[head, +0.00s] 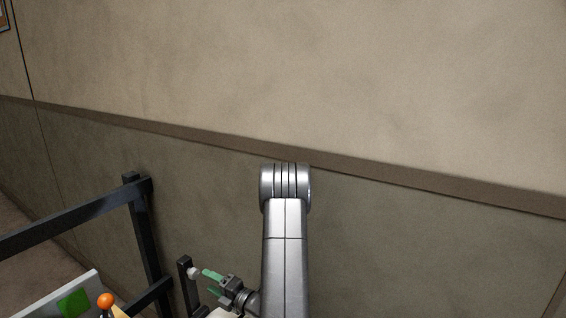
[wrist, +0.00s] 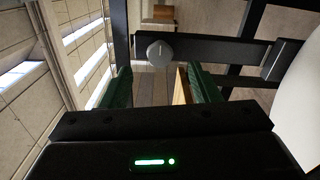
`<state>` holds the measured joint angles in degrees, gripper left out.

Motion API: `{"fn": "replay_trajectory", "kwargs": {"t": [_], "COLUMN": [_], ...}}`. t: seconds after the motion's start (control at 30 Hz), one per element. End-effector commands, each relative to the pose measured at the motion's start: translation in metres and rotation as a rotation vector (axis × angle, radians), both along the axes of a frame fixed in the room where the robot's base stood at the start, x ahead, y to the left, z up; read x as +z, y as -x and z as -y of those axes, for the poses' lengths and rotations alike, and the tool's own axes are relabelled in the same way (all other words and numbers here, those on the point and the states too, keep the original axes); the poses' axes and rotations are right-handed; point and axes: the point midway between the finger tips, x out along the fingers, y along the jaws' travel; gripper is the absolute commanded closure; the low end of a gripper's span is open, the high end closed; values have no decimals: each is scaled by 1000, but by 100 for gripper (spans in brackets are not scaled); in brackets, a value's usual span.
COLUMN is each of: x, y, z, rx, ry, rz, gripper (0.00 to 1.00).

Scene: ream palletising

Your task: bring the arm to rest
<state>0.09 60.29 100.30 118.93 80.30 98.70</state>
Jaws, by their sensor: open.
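My gripper (head: 208,283) is low in the head view, left of my silver arm, with its green fingers pointing left and spread apart. In the wrist view the two green fingers of my gripper (wrist: 160,88) stand apart with a gap between them. A tan strip (wrist: 182,87) shows beside the right finger; I cannot tell whether it touches. Nothing is seen held. My arm rises upright in front of the wall, and its lower part is cut off by the picture's edge.
A black frame (head: 145,235) stands at the left, close to my gripper. A white panel with a green square (head: 73,302) and an orange ball (head: 106,300) are at lower left. A grey round knob (wrist: 160,53) sits ahead of the fingers. A wall (head: 420,90) fills the background.

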Motion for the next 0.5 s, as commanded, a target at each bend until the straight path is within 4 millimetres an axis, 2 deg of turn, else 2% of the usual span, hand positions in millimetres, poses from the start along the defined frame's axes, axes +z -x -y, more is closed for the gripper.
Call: {"fn": "replay_trajectory", "kwargs": {"t": [0.03,0.2,0.5], "x": [2,1,0], "y": [-4,-17,-27], "z": [-10,-32,-46], "rx": [4,3,0], "ry": [-1,0,1], "rz": [1,0,1], "gripper": [44,44,44]}}
